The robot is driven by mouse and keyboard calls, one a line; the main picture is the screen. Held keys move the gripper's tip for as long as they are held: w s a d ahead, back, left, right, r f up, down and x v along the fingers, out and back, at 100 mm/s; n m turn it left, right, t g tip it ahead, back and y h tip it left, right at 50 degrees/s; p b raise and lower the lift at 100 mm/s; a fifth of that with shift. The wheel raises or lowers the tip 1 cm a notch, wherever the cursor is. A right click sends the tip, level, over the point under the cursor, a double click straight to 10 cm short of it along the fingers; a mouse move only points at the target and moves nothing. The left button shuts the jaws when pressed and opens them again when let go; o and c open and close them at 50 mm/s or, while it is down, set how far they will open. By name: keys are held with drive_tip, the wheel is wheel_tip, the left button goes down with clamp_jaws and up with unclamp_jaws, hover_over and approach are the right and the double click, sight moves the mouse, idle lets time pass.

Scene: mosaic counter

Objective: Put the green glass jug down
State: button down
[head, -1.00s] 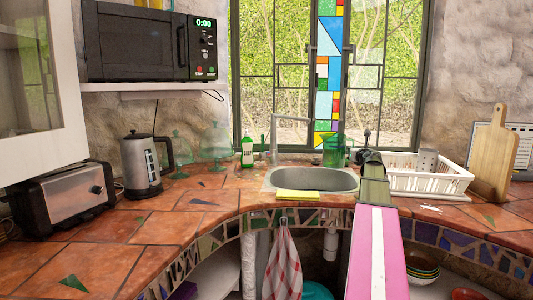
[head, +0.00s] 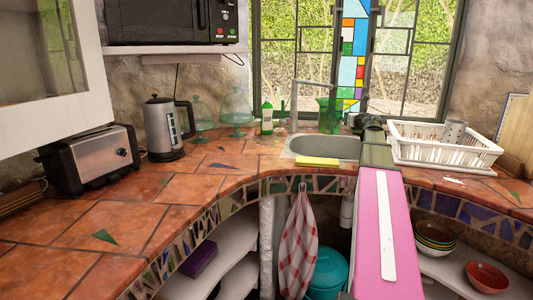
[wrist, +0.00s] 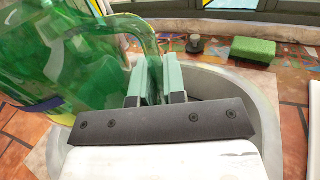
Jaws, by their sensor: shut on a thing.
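The green glass jug (head: 329,115) appears behind the sink in the head view, in front of the window and to the right of the tap. It fills the left side of the wrist view (wrist: 70,65), looking roughly upright. My gripper (wrist: 153,85) is shut on the jug's handle (wrist: 146,40), which passes between the two pale green fingers. The sink (head: 327,147) lies below the gripper in the wrist view. I cannot tell whether the jug's base touches the counter. My arm partly hides the area right of the jug in the head view.
A white dish rack (head: 440,145) stands right of the sink. A green soap bottle (head: 267,118), glass stands (head: 236,110), a kettle (head: 164,130) and a toaster (head: 90,160) stand left. The tiled counter (head: 195,188) is clear at front left.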

drive_tip(key=s+a+r+n+g+y, duration=0.1)
drive_tip(key=s+a+n+y, duration=0.15)
drive_tip(key=a, duration=1.05)
drive_tip(key=s+a+r+n+g+y, duration=0.15)
drive_tip(key=a+y, duration=0.25)
drive_tip(key=a, duration=1)
drive_tip(key=s+a+r+n+g+y, duration=0.1)
drive_tip(key=s+a+n+g+y, duration=0.15)
drive_tip(key=a, duration=1.05)
drive_tip(key=shift+t, duration=0.5)
drive_tip(key=shift+w+d+f, duration=0.95)
drive_tip(key=shift+d+f, duration=0.6)
drive_tip(key=shift+f, duration=0.25)
drive_tip(key=shift+w+d+f, duration=0.95)
drive_tip(key=shift+d+f, duration=0.55)
drive_tip(key=shift+f, duration=0.3)
drive_tip(key=shift+w+d+f, duration=0.95)
drive_tip(key=shift+d+f, duration=0.6)
drive_tip(key=shift+f, duration=0.25)
drive_tip(key=shift+f, duration=0.15)
drive_tip(key=c, duration=1.2)
unclamp_jaws()
drive_tip(key=v, duration=1.2)
